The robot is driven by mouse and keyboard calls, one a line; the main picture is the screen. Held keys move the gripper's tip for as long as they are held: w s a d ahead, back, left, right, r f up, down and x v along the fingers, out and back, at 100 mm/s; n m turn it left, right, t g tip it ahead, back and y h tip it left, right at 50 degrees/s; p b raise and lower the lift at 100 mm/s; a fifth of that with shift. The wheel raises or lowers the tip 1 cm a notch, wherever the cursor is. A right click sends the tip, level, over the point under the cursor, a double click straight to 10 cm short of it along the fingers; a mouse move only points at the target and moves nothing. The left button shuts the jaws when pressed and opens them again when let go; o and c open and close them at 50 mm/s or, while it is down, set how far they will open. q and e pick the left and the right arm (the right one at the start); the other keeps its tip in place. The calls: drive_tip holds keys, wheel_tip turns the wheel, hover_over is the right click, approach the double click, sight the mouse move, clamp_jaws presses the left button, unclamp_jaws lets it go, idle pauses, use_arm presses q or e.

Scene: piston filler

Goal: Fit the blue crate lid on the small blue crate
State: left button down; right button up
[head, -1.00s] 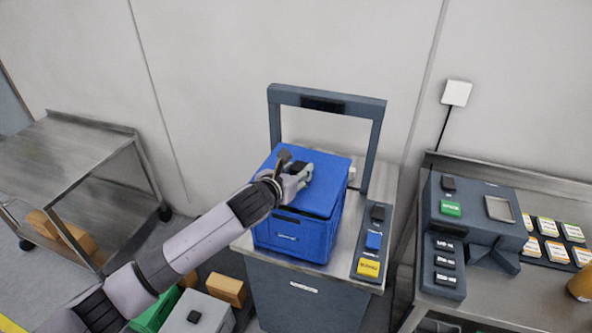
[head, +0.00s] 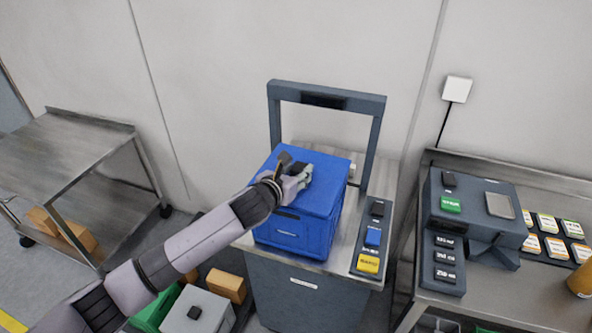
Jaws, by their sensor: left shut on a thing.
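The small blue crate (head: 293,236) stands on the metal top of a grey cabinet, under a dark grey frame. The blue crate lid (head: 318,190) lies over the top of the crate, roughly in line with its walls. I cannot tell whether it is fully seated. My left gripper (head: 303,175) is over the middle of the lid and shut on it, at a dark handle (head: 299,168) that is partly hidden by the fingers. My right gripper is not in view.
A control strip (head: 372,238) with several buttons is right of the crate. A bench (head: 440,299) with a device and several labelled cards stands further right. A metal cart (head: 62,160) is at the left. Boxes (head: 226,286) lie on the floor below my arm.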

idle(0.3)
use_arm(q)
drive_tip(key=c, duration=0.9)
unclamp_jaws()
drive_tip(key=shift+c, duration=0.2)
drive_tip(key=shift+o, duration=0.5)
drive_tip(key=shift+f, duration=0.1)
drive_tip(key=o, duration=0.3)
wheel_tip(320, 180, up, 7)
drive_tip(key=p, duration=0.7)
drive_tip(key=shift+p, duration=0.3)
